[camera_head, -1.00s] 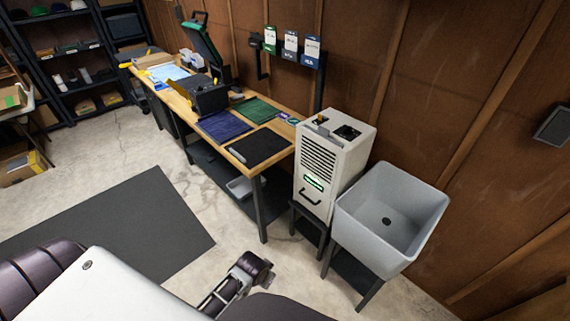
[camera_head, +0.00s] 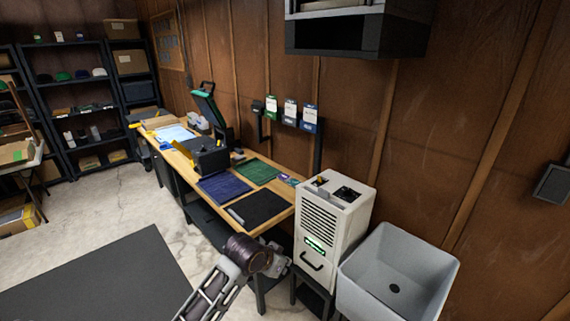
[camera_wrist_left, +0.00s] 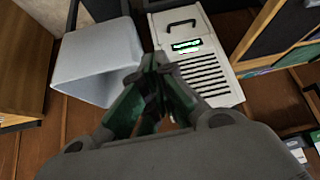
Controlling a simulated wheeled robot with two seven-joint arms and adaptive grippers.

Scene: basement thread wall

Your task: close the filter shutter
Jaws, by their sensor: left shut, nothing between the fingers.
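The white filter unit (camera_head: 328,228) stands right of the workbench, with dark louvre slats, a lit green label and a black handle on its front. Its top has two dark openings and a small yellow piece (camera_head: 320,181); I cannot tell which part is the shutter. The unit also shows upside down in the left wrist view (camera_wrist_left: 187,32). My left gripper (camera_head: 281,262) is in front of the bench's near end, left of the unit and apart from it. In the left wrist view its fingers (camera_wrist_left: 154,62) are together and empty. My right gripper is out of view.
A grey sink (camera_head: 397,278) stands close on the unit's right. The wooden workbench (camera_head: 283,193) with dark mats runs back to its left. A dark overhead box (camera_head: 350,32) hangs above. The floor left of the bench is open, with a dark mat (camera_head: 105,280).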

